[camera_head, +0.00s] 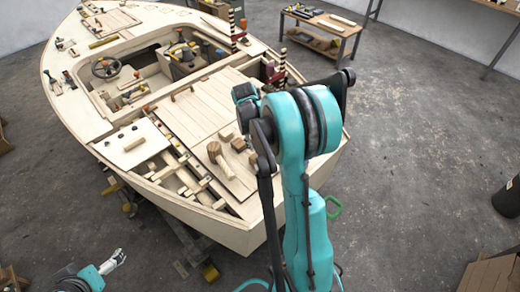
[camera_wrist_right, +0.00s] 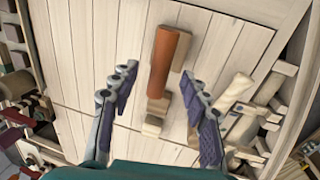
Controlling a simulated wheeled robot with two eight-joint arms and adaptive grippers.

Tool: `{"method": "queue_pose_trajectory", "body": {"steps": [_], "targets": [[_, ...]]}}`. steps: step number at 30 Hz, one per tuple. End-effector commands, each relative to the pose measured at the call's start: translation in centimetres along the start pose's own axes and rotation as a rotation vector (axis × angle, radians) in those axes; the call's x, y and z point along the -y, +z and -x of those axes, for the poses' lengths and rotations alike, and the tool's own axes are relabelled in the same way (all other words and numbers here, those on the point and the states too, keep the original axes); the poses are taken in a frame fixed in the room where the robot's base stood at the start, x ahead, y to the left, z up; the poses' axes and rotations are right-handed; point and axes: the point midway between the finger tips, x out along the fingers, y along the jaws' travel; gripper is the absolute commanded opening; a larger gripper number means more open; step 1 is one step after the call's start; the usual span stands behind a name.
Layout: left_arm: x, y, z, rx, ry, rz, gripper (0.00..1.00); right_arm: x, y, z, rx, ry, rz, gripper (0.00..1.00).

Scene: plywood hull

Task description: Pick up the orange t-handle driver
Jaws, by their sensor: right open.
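An orange cylinder (camera_wrist_right: 168,60), which looks like the handle of the t-handle driver, lies on the pale plank deck in the right wrist view. No shaft of it can be made out. My right gripper (camera_wrist_right: 158,78) is open, with one finger on each side of the cylinder's near end in the picture. Nothing is held, and I cannot tell the remaining height above it. In the head view my right arm hides the driver and the right gripper. My left gripper (camera_head: 113,261) is low at the left, away from the hull; its jaws are too small to read.
Wooden blocks (camera_wrist_right: 153,125) lie close to the cylinder. A wooden mallet (camera_head: 218,158) lies on the plank deck (camera_head: 196,110), left of my arm. Open framing (camera_head: 180,180) runs along the hull's near side.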

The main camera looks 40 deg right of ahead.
Motion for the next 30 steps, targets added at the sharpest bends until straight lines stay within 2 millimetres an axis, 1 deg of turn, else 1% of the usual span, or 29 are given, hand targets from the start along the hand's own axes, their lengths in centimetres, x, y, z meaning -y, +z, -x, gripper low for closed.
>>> {"method": "queue_pose_trajectory", "body": {"steps": [1, 3, 5, 7, 12, 13, 14, 15, 18, 30], "targets": [[0.0, 0.4, -0.5, 0.0, 0.0, 0.0, 1.0, 0.0, -0.1, -1.2, 0.0, 0.0, -0.001, 0.46], [0.0, 0.6, -0.8, 0.0, 0.0, 0.0, 1.0, 0.1, -0.1, -2.3, -0.001, 0.0, 0.0, 0.46], [0.0, 0.7, -1.0, 0.0, 0.0, 0.0, 1.0, 0.0, -0.1, -2.9, -0.001, 0.0, 0.0, 0.46], [0.0, 0.7, -1.0, 0.0, 0.0, 0.0, 1.0, 0.0, -0.1, -3.2, -0.001, 0.0, 0.001, 0.46], [0.0, 0.6, -0.9, 0.0, 0.0, 0.0, 1.0, 0.0, -0.1, -3.1, -0.001, 0.0, 0.001, 0.46], [0.0, 0.6, -0.9, 0.0, 0.0, 0.0, 1.0, 0.0, -0.1, -3.1, -0.001, 0.0, 0.001, 0.41], [0.0, 0.6, -0.9, 0.0, 0.0, 0.0, 1.0, 0.0, -0.1, -3.1, -0.001, 0.0, 0.001, 0.33], [0.0, 0.6, -0.9, 0.0, 0.0, 0.0, 1.0, 0.0, -0.1, -3.1, -0.001, 0.0, 0.001, 0.22], [0.0, 0.6, -0.9, 0.0, 0.0, 0.0, 1.0, 0.0, -0.1, -3.1, -0.001, 0.0, 0.0, 0.0], [0.0, 0.6, -0.9, 0.0, 0.0, 0.0, 1.0, -0.1, -0.1, -3.0, -0.001, 0.003, 0.0, 0.0]]}}
